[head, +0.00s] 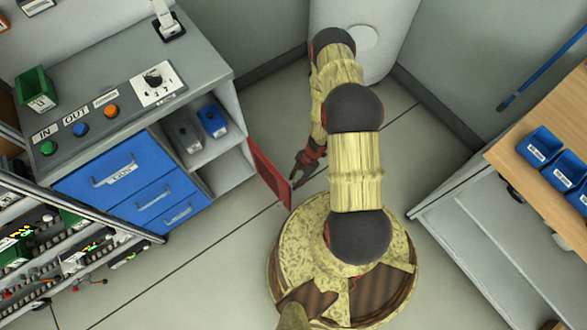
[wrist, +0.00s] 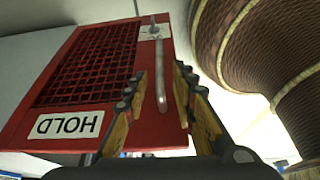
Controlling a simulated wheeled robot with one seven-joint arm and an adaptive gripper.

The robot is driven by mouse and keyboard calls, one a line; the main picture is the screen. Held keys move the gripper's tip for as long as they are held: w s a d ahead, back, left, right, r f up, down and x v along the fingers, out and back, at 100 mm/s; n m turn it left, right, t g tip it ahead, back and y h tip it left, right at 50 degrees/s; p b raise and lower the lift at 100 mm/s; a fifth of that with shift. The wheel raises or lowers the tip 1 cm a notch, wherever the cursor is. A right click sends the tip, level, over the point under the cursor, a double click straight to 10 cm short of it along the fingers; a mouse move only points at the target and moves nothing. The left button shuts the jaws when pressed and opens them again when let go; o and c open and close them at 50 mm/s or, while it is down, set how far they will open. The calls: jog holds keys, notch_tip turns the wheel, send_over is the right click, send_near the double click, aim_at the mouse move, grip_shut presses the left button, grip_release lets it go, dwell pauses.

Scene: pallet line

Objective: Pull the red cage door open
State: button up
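The red cage door (head: 268,174) stands swung out from the right end of the grey cabinet in the head view. In the wrist view the door (wrist: 160,128) shows its dark mesh panel, an upside-down HOLD label (wrist: 66,125) and a grey bar handle (wrist: 160,75). My gripper (head: 305,174) is beside the door's outer face in the head view. In the wrist view my gripper (wrist: 160,72) is open, with one finger on each side of the handle. Gaps show between the handle and both fingers, and I cannot tell if either touches it.
The cabinet (head: 215,65) has blue drawers (head: 128,185) and an open shelf bay holding a blue bin (head: 212,121). A wooden bench (head: 540,190) with blue trays stands at the right. A white cylinder (head: 362,40) is behind my arm. Floor left of my base is clear.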

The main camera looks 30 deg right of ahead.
jog(key=v, duration=0.8)
jog(key=shift+d+r, duration=0.15)
jog(key=shift+r, duration=0.1)
